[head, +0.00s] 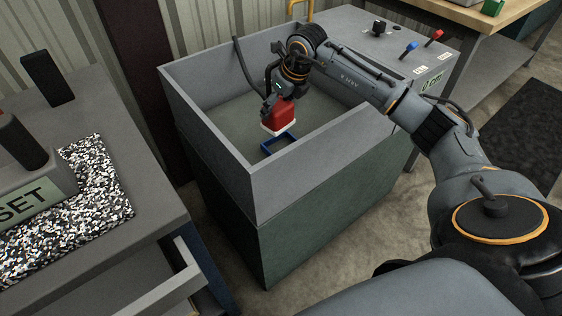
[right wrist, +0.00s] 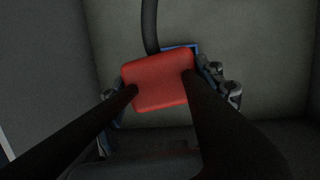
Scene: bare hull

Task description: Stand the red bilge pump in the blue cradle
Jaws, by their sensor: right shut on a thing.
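The red bilge pump (head: 279,113) has a white base and hangs roughly upright inside the grey open-topped bin. My right gripper (head: 274,97) is shut on it from above. In the right wrist view the pump (right wrist: 158,80) sits between the two dark fingers (right wrist: 162,88). The blue cradle (head: 279,144) is on the bin floor, just below the pump in the head view. I cannot tell whether pump and cradle touch. My left gripper is not in view.
The bin's grey walls (head: 207,139) rise around the pump and my right forearm passes over the right wall. A dark hose (head: 246,66) hangs at the bin's back left. A panel with red (head: 437,35) and blue (head: 411,47) levers adjoins the bin. A grey bench (head: 150,190) stands left.

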